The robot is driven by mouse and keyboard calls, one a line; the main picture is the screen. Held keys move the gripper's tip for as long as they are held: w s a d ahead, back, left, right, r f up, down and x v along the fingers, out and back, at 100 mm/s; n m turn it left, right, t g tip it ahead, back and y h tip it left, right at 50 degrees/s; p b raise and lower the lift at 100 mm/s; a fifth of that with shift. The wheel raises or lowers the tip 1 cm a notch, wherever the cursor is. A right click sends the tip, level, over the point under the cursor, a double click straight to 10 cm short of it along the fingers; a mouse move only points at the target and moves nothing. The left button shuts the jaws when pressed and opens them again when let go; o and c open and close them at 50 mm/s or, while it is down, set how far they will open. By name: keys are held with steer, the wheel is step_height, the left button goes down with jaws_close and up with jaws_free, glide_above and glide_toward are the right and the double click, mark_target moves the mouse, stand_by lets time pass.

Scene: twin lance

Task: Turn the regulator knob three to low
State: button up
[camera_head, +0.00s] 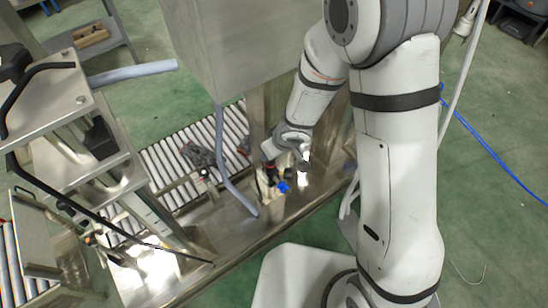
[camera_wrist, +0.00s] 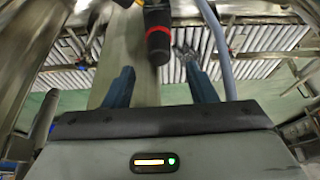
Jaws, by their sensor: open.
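In the wrist view, my gripper (camera_wrist: 158,63) is open, its two dark blue fingers spread apart. A black cylindrical part with a red ring (camera_wrist: 158,42) lies between and just beyond the fingertips, with a gap on each side. It looks like a regulator knob, but no number or setting marks are readable, so I cannot tell whether it is knob three. In the head view, my arm reaches down to the steel machine, and the fingers are too small to make out.
A roller conveyor (camera_head: 172,160) runs behind the steel base (camera_head: 235,235). A large steel housing (camera_head: 235,45) stands above it. A grey bent pipe (camera_head: 226,175) rises left of my wrist. Steel shelves (camera_head: 75,110) stand at the left.

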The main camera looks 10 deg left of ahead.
steer(key=b+x, duration=0.2)
steer(key=x, duration=0.3)
steer(key=shift+b, duration=0.3)
steer(key=shift+r, duration=0.1)
steer(key=shift+c, duration=0.4)
